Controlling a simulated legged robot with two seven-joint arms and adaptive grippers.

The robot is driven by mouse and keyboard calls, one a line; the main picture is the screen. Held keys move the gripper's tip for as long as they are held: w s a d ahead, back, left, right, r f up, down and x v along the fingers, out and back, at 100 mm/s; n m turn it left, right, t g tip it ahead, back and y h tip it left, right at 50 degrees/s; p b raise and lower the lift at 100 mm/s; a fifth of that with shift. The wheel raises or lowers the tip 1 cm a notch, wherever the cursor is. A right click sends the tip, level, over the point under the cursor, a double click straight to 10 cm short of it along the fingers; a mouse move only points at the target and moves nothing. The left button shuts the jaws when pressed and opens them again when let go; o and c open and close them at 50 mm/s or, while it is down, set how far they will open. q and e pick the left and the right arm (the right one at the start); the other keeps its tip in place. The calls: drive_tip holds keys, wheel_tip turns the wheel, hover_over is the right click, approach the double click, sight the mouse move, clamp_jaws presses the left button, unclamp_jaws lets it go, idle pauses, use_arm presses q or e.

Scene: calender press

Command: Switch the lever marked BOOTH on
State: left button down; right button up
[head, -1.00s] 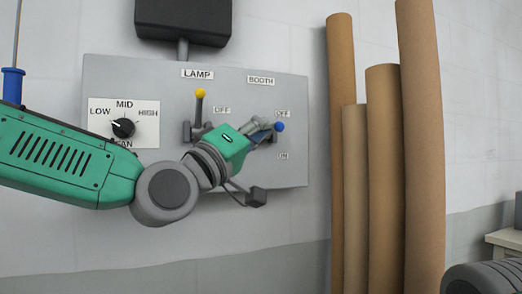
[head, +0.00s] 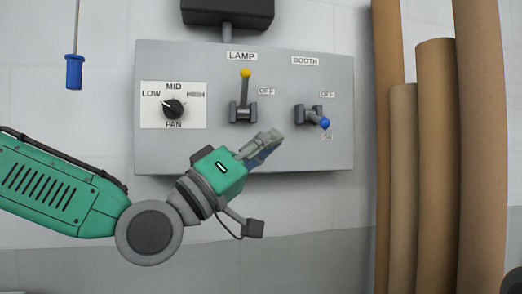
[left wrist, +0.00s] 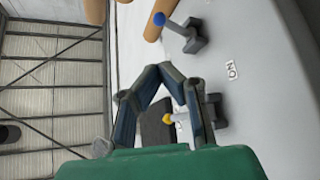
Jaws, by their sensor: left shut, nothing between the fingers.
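The BOOTH lever, with a blue knob (head: 325,122), sits on a grey bracket under the BOOTH label (head: 305,61). Its knob lies between the OFF label (head: 327,94) and the ON label (head: 327,136), closer to ON. The lever tilts slightly down and sticks out from the panel. My left gripper (head: 272,140) is shut and empty, below and left of the knob, apart from it. In the left wrist view the blue knob (left wrist: 160,18) shows beyond the closed fingers (left wrist: 165,72). My right gripper is not in view.
The LAMP lever with a yellow knob (head: 246,73) points up, close above my left gripper. A FAN dial (head: 173,108) is at the panel's left. Brown tubes (head: 435,160) stand right of the panel (head: 200,60). A blue-handled tool (head: 74,72) hangs at left.

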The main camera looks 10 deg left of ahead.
use_arm(q)
drive_tip(key=v, duration=0.2)
drive_tip(key=shift+s+a+f, duration=0.15)
drive_tip(key=shift+f, duration=0.05)
wheel_tip(320, 180, down, 24)
drive_tip(key=w+d+n+g+y, duration=0.1)
drive_tip(key=w+n+g+y, duration=0.1)
drive_tip(key=w+g+y, duration=0.3)
drive_tip(key=s+a+f+g+y+p, duration=0.15)
drive_tip(key=s+f, duration=0.25)
drive_tip(key=f, duration=0.5)
drive_tip(key=s+a+f+g+y, duration=0.1)
drive_tip(key=s+f+g+y, duration=0.2)
drive_tip(key=f, duration=0.7)
drive_tip(key=s+a+f+g+y, duration=0.1)
drive_tip(key=s+a+f+y, duration=0.1)
drive_tip(key=s+a+f, duration=0.35)
drive_tip(key=s+a+f+g+y, duration=0.2)
drive_tip(key=s+f, duration=0.5)
drive_tip(key=f, duration=0.1)
drive_tip(key=s+a+f+m+g+y+p, duration=0.1)
drive_tip(key=s+a+f+g+y, duration=0.2)
drive_tip(key=s+a+f, duration=0.3)
drive_tip(key=s+a+g, duration=0.1)
drive_tip(key=s+a, duration=0.3)
drive_tip(key=s, duration=0.4)
drive_tip(key=shift+a+f+y, duration=0.25)
drive_tip(key=shift+a+y, duration=0.1)
